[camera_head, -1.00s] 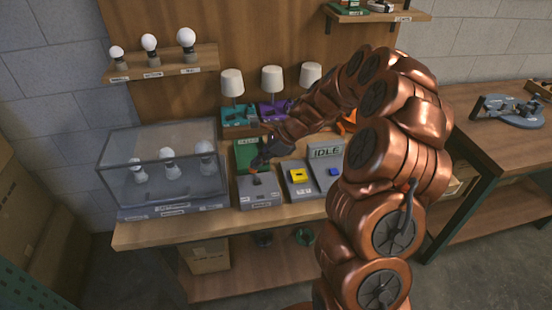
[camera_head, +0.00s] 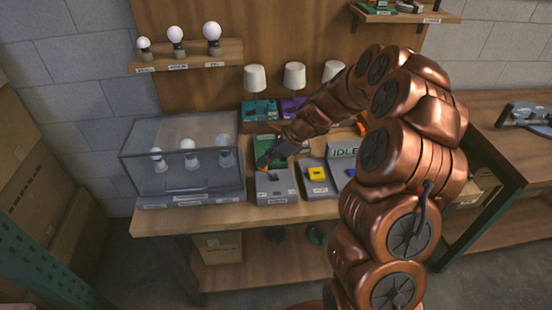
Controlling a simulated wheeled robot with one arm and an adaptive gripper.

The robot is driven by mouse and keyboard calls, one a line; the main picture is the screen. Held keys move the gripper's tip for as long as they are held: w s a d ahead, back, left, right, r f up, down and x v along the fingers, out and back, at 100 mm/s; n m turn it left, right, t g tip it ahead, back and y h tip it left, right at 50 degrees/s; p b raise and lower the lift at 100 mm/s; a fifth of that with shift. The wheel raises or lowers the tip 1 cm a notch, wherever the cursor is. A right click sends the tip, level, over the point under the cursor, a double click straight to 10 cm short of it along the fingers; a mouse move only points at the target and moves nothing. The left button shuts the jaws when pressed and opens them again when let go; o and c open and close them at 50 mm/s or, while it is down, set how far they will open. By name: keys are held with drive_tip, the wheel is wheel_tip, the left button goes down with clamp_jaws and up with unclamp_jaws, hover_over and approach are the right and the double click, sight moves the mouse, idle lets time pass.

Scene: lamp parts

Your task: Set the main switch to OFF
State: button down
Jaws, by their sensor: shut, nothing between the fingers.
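A grey switch box (camera_head: 278,190) with a label on its front stands near the front edge of the workbench. It appears to be the main switch, but its label is too small to read. A small dark part shows on its top; which way it is set cannot be told. My gripper (camera_head: 264,163) is shut and empty, pointing down at the back left of the box's top. Whether it touches the box or the dark part cannot be told. My gripper and wrist hide part of the box's back and the green unit (camera_head: 265,146) behind it.
A clear case (camera_head: 135,172) with several bulbs stands close on the left. A grey box with a yellow button (camera_head: 317,174) and a panel reading IDLE (camera_head: 345,152) stand on the right. Lamps with white shades (camera_head: 255,78) stand behind. My arm covers the right side.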

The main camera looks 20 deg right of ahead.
idle(0.3)
drive_tip(key=shift+r, duration=0.1)
wheel_tip(320, 180, up, 13)
drive_tip(key=s+b, duration=0.1)
drive_tip(key=shift+s, duration=0.4)
drive_tip(key=shift+d, duration=0.1)
idle(0.4)
